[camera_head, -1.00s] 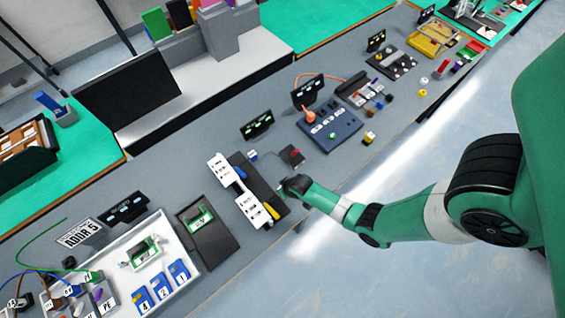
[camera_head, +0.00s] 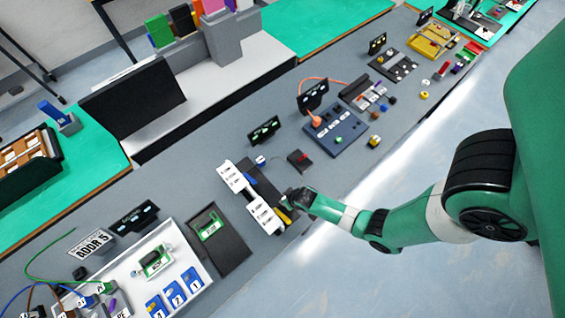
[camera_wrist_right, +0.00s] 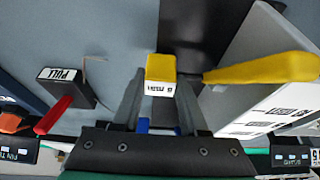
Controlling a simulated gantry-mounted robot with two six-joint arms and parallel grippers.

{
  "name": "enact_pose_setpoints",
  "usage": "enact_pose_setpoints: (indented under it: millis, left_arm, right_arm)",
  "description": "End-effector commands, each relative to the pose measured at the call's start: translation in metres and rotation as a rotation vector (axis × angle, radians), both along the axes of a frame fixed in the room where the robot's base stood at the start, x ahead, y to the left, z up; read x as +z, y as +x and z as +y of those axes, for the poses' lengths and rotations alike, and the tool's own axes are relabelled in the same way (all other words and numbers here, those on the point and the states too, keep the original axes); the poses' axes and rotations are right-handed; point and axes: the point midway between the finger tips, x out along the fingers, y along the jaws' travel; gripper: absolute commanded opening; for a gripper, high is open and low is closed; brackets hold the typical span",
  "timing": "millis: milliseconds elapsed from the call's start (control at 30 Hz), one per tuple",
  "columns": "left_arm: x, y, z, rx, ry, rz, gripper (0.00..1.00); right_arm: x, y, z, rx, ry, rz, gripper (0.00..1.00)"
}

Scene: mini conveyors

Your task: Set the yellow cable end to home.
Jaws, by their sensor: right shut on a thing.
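My right gripper (camera_wrist_right: 160,92) is shut on a small yellow block (camera_wrist_right: 161,68) with a white printed label, held between its fingertips in the right wrist view. In the head view the right gripper (camera_head: 291,197) is low beside a dark base with white labelled blocks (camera_head: 265,215); the held block is hidden there. A long yellow bar (camera_wrist_right: 268,70) lies just right of the gripper in the wrist view, on the white labelled part; it also shows in the head view (camera_head: 285,216). I cannot tell whether a cable joins the held block. My left gripper is not in view.
A dark box marked PULL (camera_wrist_right: 65,86) with a red lever stands left of the gripper. A blue panel (camera_head: 333,136) with an orange cable lies farther along the bench. A black tray (camera_head: 222,245) and white tray (camera_head: 205,272) lie nearer.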

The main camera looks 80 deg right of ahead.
Motion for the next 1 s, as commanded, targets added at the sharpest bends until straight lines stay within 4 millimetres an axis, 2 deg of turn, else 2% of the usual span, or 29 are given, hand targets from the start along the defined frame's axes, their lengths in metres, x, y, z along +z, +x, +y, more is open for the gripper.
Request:
enact_pose_setpoints:
  millis: [267, 300, 433, 467, 767, 867, 1000]
  left_arm:
    - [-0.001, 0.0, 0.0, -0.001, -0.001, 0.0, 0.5]
    - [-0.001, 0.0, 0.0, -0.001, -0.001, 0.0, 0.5]
    - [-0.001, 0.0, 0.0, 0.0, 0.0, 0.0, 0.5]
    - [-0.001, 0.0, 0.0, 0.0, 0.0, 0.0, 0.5]
    - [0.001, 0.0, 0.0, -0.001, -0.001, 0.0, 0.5]
    - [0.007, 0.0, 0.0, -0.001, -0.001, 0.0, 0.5]
    - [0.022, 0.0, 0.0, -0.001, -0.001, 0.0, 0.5]
  right_arm:
    - [0.001, 0.003, 0.002, 0.001, 0.002, -0.012, 0.0]
    - [0.001, 0.003, 0.002, 0.001, 0.002, -0.012, 0.46]
    - [0.001, 0.003, 0.001, 0.001, 0.001, -0.012, 0.69]
    - [0.001, 0.003, 0.001, 0.001, 0.001, -0.012, 0.72]
    - [0.003, 0.001, 0.001, 0.001, 0.0, -0.009, 0.72]
    - [0.013, -0.001, 0.003, 0.001, 0.0, -0.009, 0.72]
    - [0.042, -0.011, 0.01, 0.002, 0.0, -0.01, 0.72]
